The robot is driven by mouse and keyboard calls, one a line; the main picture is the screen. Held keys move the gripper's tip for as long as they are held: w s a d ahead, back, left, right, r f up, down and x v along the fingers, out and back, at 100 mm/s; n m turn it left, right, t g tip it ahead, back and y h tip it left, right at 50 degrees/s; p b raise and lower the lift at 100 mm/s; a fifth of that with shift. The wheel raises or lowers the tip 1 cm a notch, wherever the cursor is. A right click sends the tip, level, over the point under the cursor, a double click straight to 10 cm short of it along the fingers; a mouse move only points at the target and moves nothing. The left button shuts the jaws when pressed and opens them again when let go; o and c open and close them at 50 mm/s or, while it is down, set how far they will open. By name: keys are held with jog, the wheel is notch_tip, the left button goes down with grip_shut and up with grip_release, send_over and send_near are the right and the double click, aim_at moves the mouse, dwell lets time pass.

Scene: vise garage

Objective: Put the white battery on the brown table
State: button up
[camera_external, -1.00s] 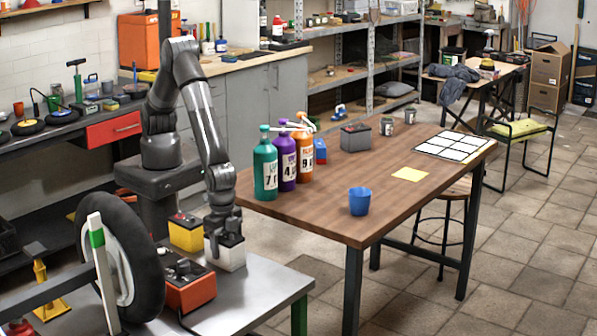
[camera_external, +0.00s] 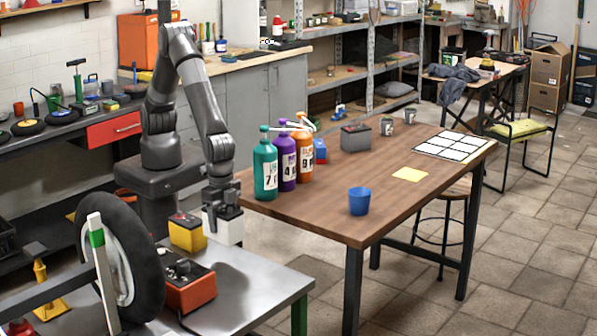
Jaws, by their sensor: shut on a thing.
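The white battery (camera_external: 229,232) has a dark top and hangs just above the grey metal table (camera_external: 250,285) at the lower left. My gripper (camera_external: 222,208) points down and is shut on the battery's top; the fingers are small and partly hidden against the dark top. The brown table (camera_external: 320,215) stands to the right of the battery, with its near left corner close by. A yellow battery (camera_external: 186,235) with a dark top sits on the metal table, left of my gripper.
Teal (camera_external: 265,170), purple (camera_external: 287,165) and orange (camera_external: 304,160) bottles stand at the brown table's left end. A grey battery (camera_external: 355,137), blue cup (camera_external: 359,202), yellow note (camera_external: 408,174) and white grid (camera_external: 451,146) are also on it. A wheel (camera_external: 120,260) stands lower left. The table's front left is clear.

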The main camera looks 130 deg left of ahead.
notch_tip(320, 180, up, 16)
jog(key=w+a+n, duration=0.4)
jog(key=w+a, duration=0.2)
jog(key=a, duration=0.5)
jog(key=n, duration=1.4)
send_over(372, 174)
notch_tip(372, 174, down, 12)
jog(key=shift+w+f, duration=0.1)
jog(key=shift+f, duration=1.8)
